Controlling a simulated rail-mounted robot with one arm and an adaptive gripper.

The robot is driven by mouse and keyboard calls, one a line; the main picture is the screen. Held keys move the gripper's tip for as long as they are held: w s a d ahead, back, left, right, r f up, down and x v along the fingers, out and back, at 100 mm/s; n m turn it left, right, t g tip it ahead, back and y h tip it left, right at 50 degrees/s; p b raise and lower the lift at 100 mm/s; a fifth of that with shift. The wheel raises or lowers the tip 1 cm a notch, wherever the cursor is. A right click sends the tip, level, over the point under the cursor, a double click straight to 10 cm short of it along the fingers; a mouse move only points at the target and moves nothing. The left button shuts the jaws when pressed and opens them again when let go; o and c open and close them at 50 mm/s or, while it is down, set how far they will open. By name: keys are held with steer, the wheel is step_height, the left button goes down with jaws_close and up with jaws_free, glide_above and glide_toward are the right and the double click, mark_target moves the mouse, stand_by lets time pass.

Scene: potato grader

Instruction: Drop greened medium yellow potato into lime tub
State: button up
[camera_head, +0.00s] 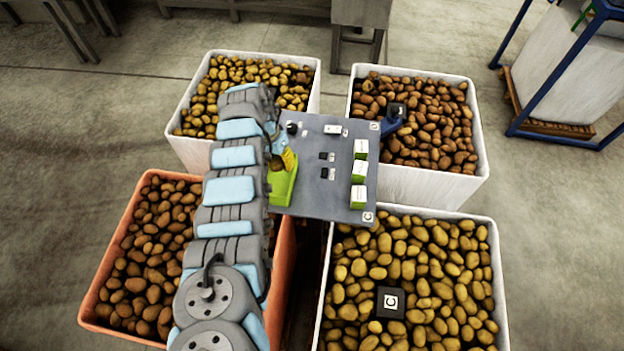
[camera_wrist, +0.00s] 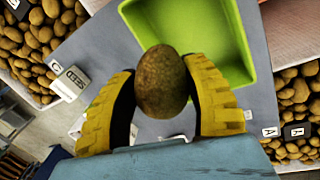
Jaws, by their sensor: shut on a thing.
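My gripper (camera_wrist: 160,105) has yellow ridged fingers and is shut on a brownish-green potato (camera_wrist: 162,82) in the wrist view. The potato sits between the two fingers, in front of the near edge of the lime tub (camera_wrist: 252,40). The tub looks empty where its inside shows. In the head view the lime tub (camera_head: 283,188) lies at the left edge of the grey table, partly covered by my arm. My gripper (camera_head: 287,160) shows there as a bit of yellow at the tub's far end. I cannot tell whether the potato is over the tub's opening.
The grey table (camera_head: 318,190) holds several green-and-white boxes (camera_head: 359,171) on its right side and small dark items near its middle. Large potato crates surround it: two white ones behind, an orange one (camera_head: 118,240) front left, a white one (camera_head: 500,290) front right.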

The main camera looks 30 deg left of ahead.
steer(key=shift+s+a+f, duration=0.3)
steer(key=shift+s+a, duration=0.25)
steer(key=shift+s, duration=0.05)
steer(key=shift+f, duration=0.2)
step_height(320, 180, down, 6)
steer(key=b, duration=0.5)
steer(key=shift+r+b, duration=0.2)
steer(key=shift+b, duration=0.1)
steer(key=o, duration=1.3)
steer(key=shift+a+r, duration=0.1)
steer(key=shift+s+a+r, duration=0.1)
steer(key=shift+a+r, duration=0.25)
steer(key=shift+r, duration=1.6)
steer(key=shift+a+r, duration=0.35)
steer(key=shift+r, duration=1.55)
steer(key=shift+s+a+r, duration=0.1)
steer(key=shift+a+r, duration=0.25)
steer(key=shift+r, duration=1.6)
